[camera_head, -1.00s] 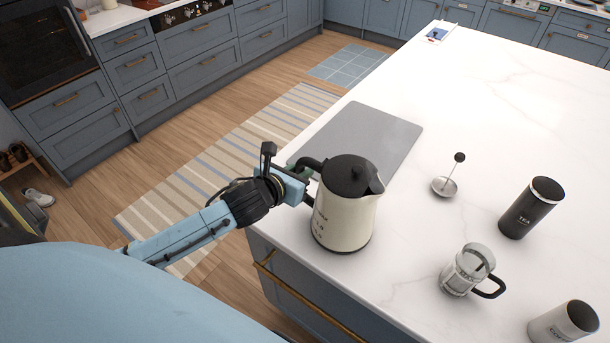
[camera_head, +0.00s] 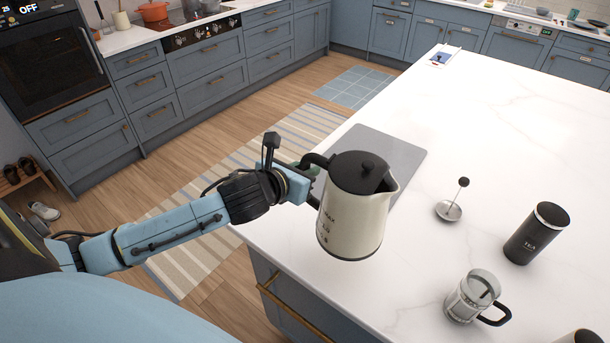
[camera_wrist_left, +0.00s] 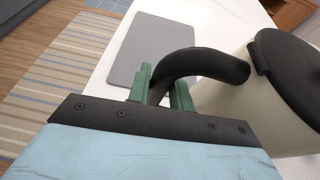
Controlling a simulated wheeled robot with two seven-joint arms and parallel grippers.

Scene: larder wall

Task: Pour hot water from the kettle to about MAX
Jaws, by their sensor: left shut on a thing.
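A cream kettle (camera_head: 352,222) with a black lid and black handle is held over the left edge of the white island, roughly upright, its spout facing right. My left gripper (camera_head: 308,178) is shut on the kettle's handle. In the left wrist view the green fingers (camera_wrist_left: 162,88) stand on either side of the black handle (camera_wrist_left: 205,64). A glass French press (camera_head: 470,296) with a black handle stands open on the island, to the right of the kettle and nearer the front. Its plunger (camera_head: 452,207) lies apart on the counter. My right gripper is not in view.
A dark TEA canister (camera_head: 537,233) stands right of the press, and another canister (camera_head: 580,337) is cut off at the bottom right. A grey mat (camera_head: 400,158) lies behind the kettle. The white counter (camera_head: 420,250) between kettle and press is clear.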

